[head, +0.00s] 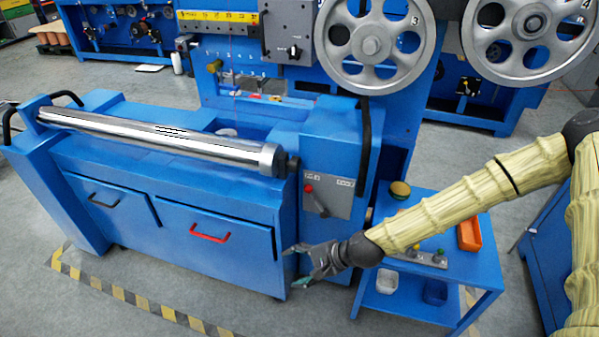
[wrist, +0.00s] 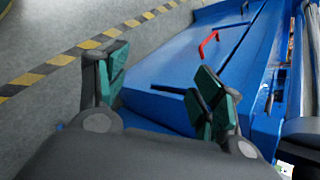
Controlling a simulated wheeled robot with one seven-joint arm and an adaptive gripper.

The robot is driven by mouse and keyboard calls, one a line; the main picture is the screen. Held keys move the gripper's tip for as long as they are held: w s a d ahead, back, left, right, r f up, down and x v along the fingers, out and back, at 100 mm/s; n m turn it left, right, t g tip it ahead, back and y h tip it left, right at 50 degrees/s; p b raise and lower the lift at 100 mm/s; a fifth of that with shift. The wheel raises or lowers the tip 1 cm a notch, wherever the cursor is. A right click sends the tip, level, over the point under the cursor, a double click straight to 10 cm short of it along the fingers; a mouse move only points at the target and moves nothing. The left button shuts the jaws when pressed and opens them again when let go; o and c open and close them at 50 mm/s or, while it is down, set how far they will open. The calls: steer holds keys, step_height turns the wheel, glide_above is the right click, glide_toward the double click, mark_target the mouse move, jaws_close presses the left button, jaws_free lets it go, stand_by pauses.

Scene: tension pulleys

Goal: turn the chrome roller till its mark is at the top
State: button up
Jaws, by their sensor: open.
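The chrome roller (head: 150,136) lies across the top of the blue machine in the head view, with a grey collar (head: 270,159) at its right end. Short dark lines show on its upper side near the middle; I cannot tell whether they are the mark or reflections. My gripper (head: 293,267) is open and empty, in front of the machine's right part, below and to the right of the roller, apart from it. In the wrist view my gripper (wrist: 160,78) has its green-padded fingers spread. A grey cylindrical part at that view's right edge appears to be the roller's end.
The blue cabinet has a red handle (head: 209,233) and a black handle (head: 103,201). A grey control panel (head: 327,194) sits right of the roller. A blue cart (head: 460,282) with an orange tray (head: 469,234) stands under my forearm. Floor in front is clear.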

steer(key=w+d+r+m+t+y+b, duration=0.2)
steer(key=w+d+r+m, duration=0.1)
steer(key=w+r, duration=0.7)
steer(key=m+t+y+b, duration=0.1)
steer(key=m+t+b, duration=0.1)
steer(key=t, duration=0.1)
glide_toward(299, 165)
steer(key=shift+x, duration=4.8)
steer(key=shift+s+r, duration=0.1)
steer(key=shift+r, duration=0.05)
steer(key=c, duration=1)
